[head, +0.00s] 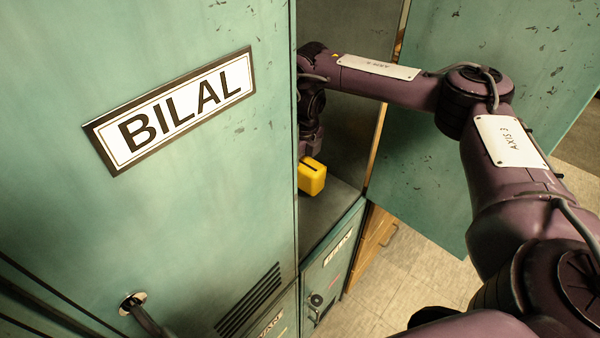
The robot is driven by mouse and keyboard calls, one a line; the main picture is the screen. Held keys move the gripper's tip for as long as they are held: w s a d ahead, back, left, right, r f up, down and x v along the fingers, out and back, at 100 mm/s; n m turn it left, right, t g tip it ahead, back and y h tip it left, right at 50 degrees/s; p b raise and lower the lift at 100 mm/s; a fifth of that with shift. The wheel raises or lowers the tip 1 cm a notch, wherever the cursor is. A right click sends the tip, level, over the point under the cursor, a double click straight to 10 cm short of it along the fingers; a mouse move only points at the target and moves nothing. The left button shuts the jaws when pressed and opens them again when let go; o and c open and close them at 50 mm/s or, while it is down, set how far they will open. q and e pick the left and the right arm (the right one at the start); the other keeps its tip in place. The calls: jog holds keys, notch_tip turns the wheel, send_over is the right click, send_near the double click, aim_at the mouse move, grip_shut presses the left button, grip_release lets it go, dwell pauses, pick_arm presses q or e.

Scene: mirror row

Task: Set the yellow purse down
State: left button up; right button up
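The yellow purse (313,178) is a small box-like shape with a dark slit on top. It is inside the open locker compartment, low near its floor (338,203), and its left side is cut off by the green door edge. I cannot tell whether it touches the floor. My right arm reaches in from the right, and my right gripper (310,153) points down at the top of the purse. Its fingertips are mostly hidden, so I cannot tell whether they hold the purse. My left gripper is not in view.
A green locker door marked BILAL (185,108) fills the left, with a handle (134,303) low down. Another open green door (425,170) stands behind my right arm. Lower lockers (328,268) sit beneath the compartment. Tiled floor (385,285) shows at the lower right.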

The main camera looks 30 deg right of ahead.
notch_tip(320, 180, down, 4)
jog(key=shift+r+p, duration=0.2)
jog(key=shift+p, duration=0.2)
jog(key=shift+f, duration=0.15)
jog(key=shift+f, duration=0.15)
jog(key=o, duration=1.2)
jog(key=shift+c, duration=0.2)
